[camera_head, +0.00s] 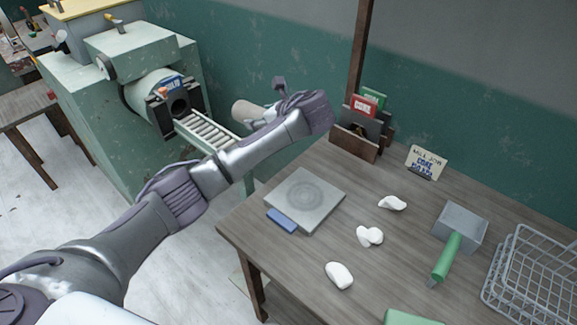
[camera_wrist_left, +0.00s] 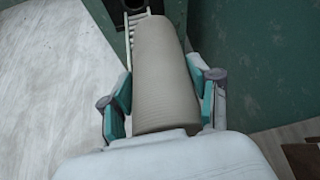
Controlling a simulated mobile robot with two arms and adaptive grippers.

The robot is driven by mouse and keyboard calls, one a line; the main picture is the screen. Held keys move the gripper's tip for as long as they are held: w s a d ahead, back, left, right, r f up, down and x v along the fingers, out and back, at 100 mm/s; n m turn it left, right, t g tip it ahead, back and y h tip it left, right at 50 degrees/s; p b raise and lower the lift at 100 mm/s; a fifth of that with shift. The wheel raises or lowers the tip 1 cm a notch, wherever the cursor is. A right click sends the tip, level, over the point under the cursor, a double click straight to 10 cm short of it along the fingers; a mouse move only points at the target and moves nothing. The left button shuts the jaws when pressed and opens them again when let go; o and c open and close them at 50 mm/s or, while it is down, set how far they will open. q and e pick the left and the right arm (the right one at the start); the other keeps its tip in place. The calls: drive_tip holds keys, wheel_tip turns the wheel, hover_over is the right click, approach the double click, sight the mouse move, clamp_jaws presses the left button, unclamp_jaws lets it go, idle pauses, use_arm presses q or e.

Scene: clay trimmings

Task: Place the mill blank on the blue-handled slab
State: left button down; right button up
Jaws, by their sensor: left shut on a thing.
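The mill blank, a beige-grey clay cylinder (camera_head: 246,112), is in my left gripper (camera_head: 276,100), in front of the mill's roller track. In the left wrist view the cylinder (camera_wrist_left: 162,75) lies lengthwise between the two teal-padded fingers of my left gripper (camera_wrist_left: 165,98), which is shut on it. The blue-handled slab (camera_head: 304,201) is a square grey plate with ring marks, flat on the wooden table's left part; its blue handle (camera_head: 282,220) points to the front left. Nothing lies on the slab. My right gripper is not in view.
The green mill (camera_head: 112,104) with its roller track (camera_head: 209,133) stands at the left. On the table are several white clay lumps (camera_head: 339,275), a green-handled grey block (camera_head: 460,225), a wire basket (camera_head: 534,277), a sign (camera_head: 425,162) and a card holder (camera_head: 357,139).

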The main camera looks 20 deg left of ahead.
use_arm(q)
drive_tip(key=s+d+r+n+g+h+p, duration=0.1)
drive_tip(key=d+r+n+g+h+p, duration=0.1)
drive_tip(key=d+h+p, duration=0.35)
drive_tip(key=s+d+r+n+g+h+p, duration=0.1)
drive_tip(key=s+d+n+g+h+p, duration=0.15)
drive_tip(key=d, duration=0.55)
drive_tip(key=s+d+r+n+h+p, duration=0.2)
drive_tip(key=s+d+n+h+p, duration=0.15)
drive_tip(key=s+d, duration=0.25)
drive_tip(key=s+d+r+n+h+p, duration=0.2)
drive_tip(key=s+d+r+h+p, duration=0.1)
drive_tip(key=s+d+p, duration=0.25)
drive_tip(key=shift+t, duration=0.55)
drive_tip(key=w+a+f+p, duration=0.1)
drive_tip(key=a+f, duration=0.2)
drive_tip(key=w+a+f+p, duration=0.1)
drive_tip(key=a+f+p, duration=0.1)
drive_tip(key=a+f, duration=0.2)
drive_tip(key=w+a+f+p, duration=0.1)
drive_tip(key=a+f, duration=0.2)
drive_tip(key=f, duration=0.1)
drive_tip(key=shift+w+a+f, duration=0.2)
drive_tip(key=shift+w, duration=0.2)
